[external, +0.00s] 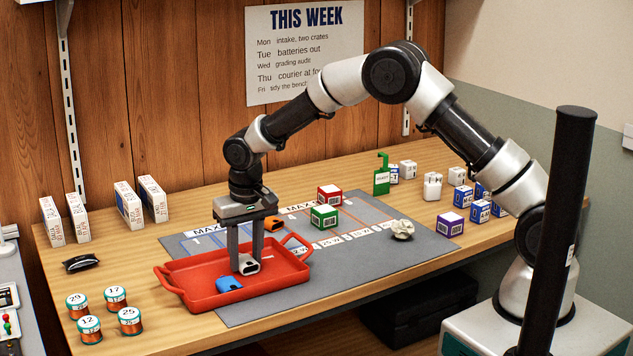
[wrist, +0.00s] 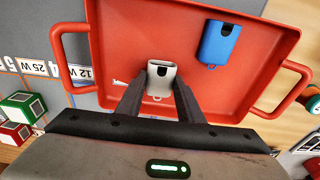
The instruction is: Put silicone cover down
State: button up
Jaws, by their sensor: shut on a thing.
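The silicone cover (external: 248,265) is a small light grey sleeve with a dark opening. My gripper (external: 247,268) points down over the red tray (external: 190,300) and is shut on the cover. In the wrist view the cover (wrist: 160,72) sits between the two fingertips, over the tray floor. I cannot tell whether the cover touches the tray floor. A blue cover (external: 229,284) lies in the tray to the left of my gripper; it also shows in the wrist view (wrist: 220,45), apart from the grey one.
The tray stands on a grey printed mat (external: 270,302). Behind it are an orange item (external: 272,223), a green box (external: 324,216) and a red box (external: 329,195). Several numbered spools (external: 130,320) stand at the left front. A crumpled white item (external: 402,229) lies at the right.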

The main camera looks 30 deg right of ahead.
jog(key=shift+f, duration=0.2)
jog(key=o, duration=1)
jog(key=shift+r, duration=0.1)
jog(key=shift+o, duration=0.2)
